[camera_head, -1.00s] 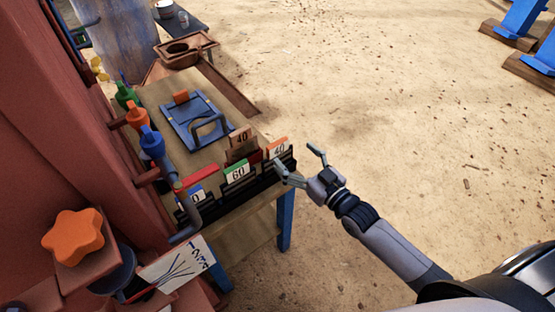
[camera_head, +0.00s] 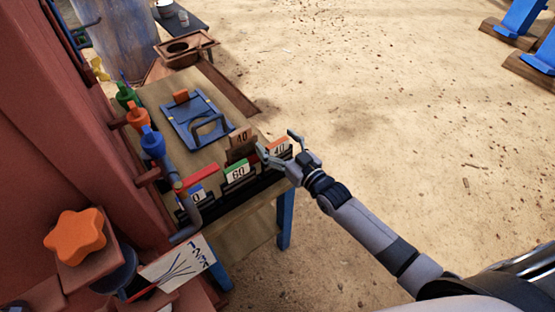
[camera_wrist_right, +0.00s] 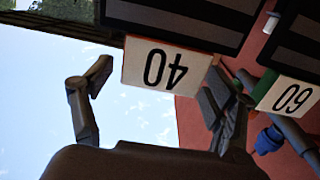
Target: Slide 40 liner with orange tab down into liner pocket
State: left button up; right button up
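The 40 liner (camera_head: 279,147), a white-faced plate with an orange top edge, stands at the right end of the dark rack on the table. In the right wrist view its white label (camera_wrist_right: 165,66) shows upside down. My right gripper (camera_head: 277,143) is open, one finger on each side of this liner. In the wrist view, the right finger overlaps the label's edge and the left finger is apart from it; contact is unclear. The gripper shows there too (camera_wrist_right: 157,85). I cannot identify the liner pocket with certainty. My left gripper is not in view.
A green-topped 60 liner (camera_head: 237,171) and a blue-topped liner (camera_head: 194,196) stand left in the rack. A blue plate with a dark handle (camera_head: 190,112) lies on the table. Red machinery (camera_head: 60,130) is left; sandy ground is right.

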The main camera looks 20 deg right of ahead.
grip_shut()
jog(key=shift+w+r, duration=0.15)
jog(key=shift+r, duration=0.05)
dwell(0.8)
